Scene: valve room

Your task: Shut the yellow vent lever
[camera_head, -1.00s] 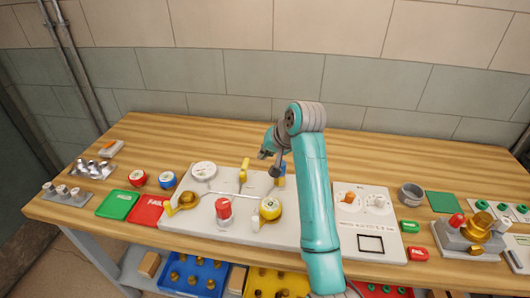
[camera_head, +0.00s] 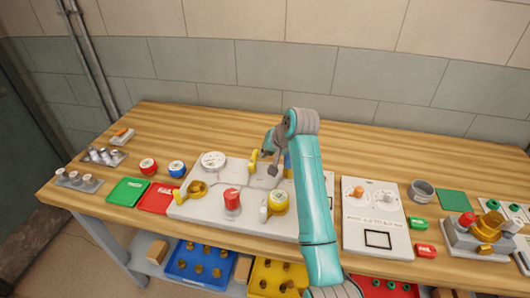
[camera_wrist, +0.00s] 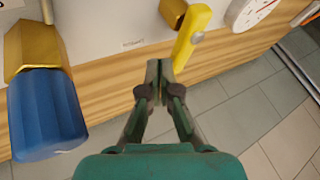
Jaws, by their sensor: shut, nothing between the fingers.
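The yellow vent lever (camera_head: 254,161) stands at the back of the pale valve panel (camera_head: 205,207), just left of my gripper (camera_head: 270,172). In the wrist view the lever (camera_wrist: 191,38) is a yellow bar running up and right from beside my fingertips. A brass fitting (camera_wrist: 173,11) is by its far end. My gripper (camera_wrist: 158,66) is shut and empty, its tips close to the lever's near end. I cannot tell whether they touch.
A blue handle (camera_wrist: 45,112) on a brass fitting is left of my fingers in the wrist view. The bench behind the panel is clear.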

